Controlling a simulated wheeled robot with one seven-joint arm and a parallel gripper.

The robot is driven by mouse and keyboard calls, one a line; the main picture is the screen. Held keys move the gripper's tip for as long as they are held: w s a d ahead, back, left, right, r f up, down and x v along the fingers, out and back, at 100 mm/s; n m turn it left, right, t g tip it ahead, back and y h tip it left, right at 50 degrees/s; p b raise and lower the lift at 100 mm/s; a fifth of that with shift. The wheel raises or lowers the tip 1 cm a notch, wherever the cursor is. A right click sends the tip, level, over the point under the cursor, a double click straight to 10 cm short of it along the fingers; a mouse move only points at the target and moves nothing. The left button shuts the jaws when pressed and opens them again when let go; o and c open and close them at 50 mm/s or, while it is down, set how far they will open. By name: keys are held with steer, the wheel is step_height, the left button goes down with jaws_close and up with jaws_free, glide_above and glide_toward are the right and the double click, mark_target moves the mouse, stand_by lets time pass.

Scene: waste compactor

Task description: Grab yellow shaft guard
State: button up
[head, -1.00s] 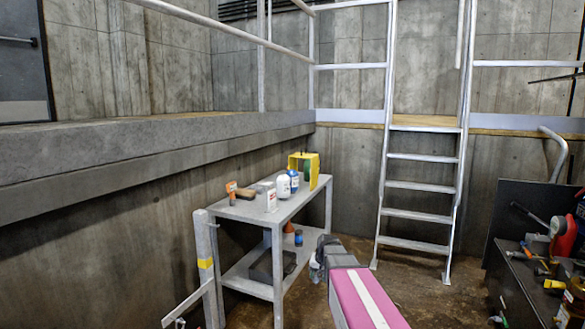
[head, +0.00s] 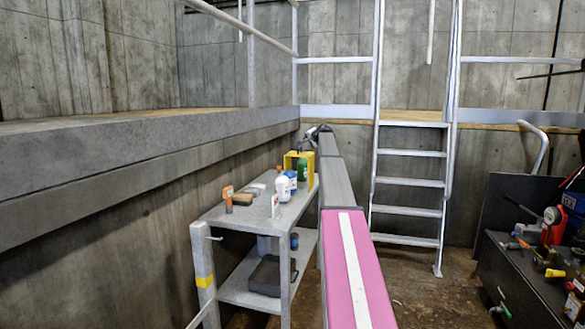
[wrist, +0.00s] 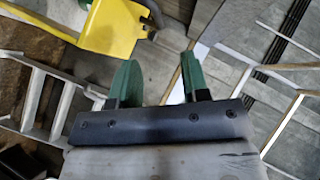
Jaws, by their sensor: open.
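The yellow shaft guard (head: 289,160) stands at the far end of the grey table's top shelf, with something green beside or inside it. It also shows in the wrist view (wrist: 108,28), at the top left, with a dark grey round part at its right edge. My gripper (wrist: 158,80) is open and empty, its two green fingers apart. The guard lies beyond and left of the fingers in the wrist view, not between them. In the head view my arm reaches up past the table's right side, and the fingers cannot be made out.
The grey table (head: 222,214) also holds a white bottle (head: 282,187), a blue-and-white container (head: 291,176), a brown block (head: 243,199) and an orange item (head: 228,195). A concrete ledge (head: 130,148) runs along the left. A metal ladder (head: 410,181) stands right of my arm.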

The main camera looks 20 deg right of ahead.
steer(key=x, duration=1)
steer(key=shift+w+f, duration=0.2)
steer(key=shift+f, duration=0.05)
jaws_close()
stand_by(1.0)
